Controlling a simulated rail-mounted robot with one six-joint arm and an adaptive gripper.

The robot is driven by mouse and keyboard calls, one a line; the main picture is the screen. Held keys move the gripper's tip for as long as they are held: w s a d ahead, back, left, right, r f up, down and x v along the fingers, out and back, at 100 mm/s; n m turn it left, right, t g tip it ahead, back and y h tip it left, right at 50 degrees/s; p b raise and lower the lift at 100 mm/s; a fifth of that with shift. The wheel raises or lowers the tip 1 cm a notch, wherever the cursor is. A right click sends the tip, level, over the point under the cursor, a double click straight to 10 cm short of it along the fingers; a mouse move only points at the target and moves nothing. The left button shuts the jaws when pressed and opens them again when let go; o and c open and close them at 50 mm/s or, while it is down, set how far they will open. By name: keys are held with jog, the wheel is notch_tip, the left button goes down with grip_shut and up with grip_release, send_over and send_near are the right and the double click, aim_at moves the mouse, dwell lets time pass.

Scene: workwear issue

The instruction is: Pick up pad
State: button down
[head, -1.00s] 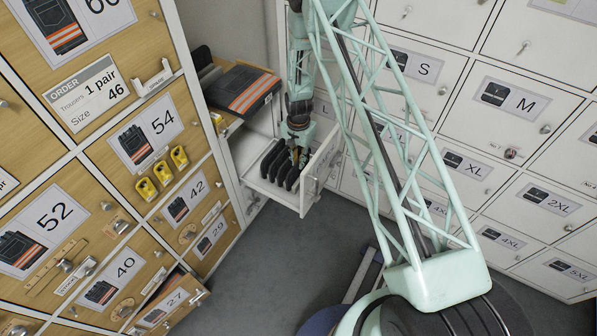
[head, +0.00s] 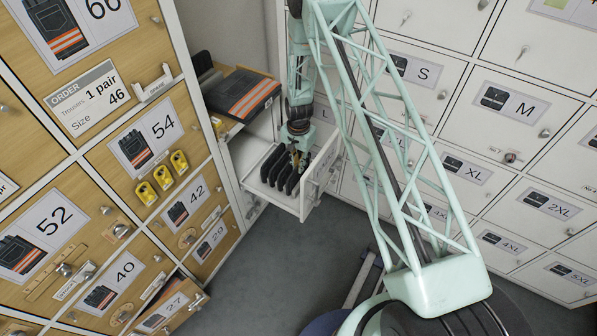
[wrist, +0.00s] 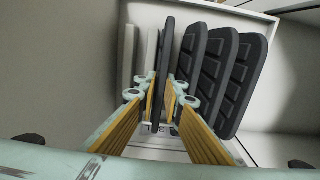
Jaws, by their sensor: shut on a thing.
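Several dark ribbed pads (head: 268,165) stand on edge in a row in an open white drawer (head: 285,200). My gripper (head: 297,160) reaches down into the drawer at the right end of the row. In the wrist view my gripper (wrist: 161,100) is shut on one dark pad (wrist: 166,50), seen edge-on between the two yellow-lined fingers. Other pads (wrist: 222,75) stand just to its right in that view. The lower part of the held pad is partly hidden by the fingers.
Folded dark trousers with orange stripes (head: 243,93) lie on a shelf just behind and left of the drawer. White lockers (head: 510,110) rise on the right, wooden-fronted lockers (head: 60,190) on the left. Grey floor (head: 270,265) is open below the drawer.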

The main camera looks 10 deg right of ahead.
jog(key=shift+r+p, duration=0.6)
jog(key=shift+r, duration=4.4)
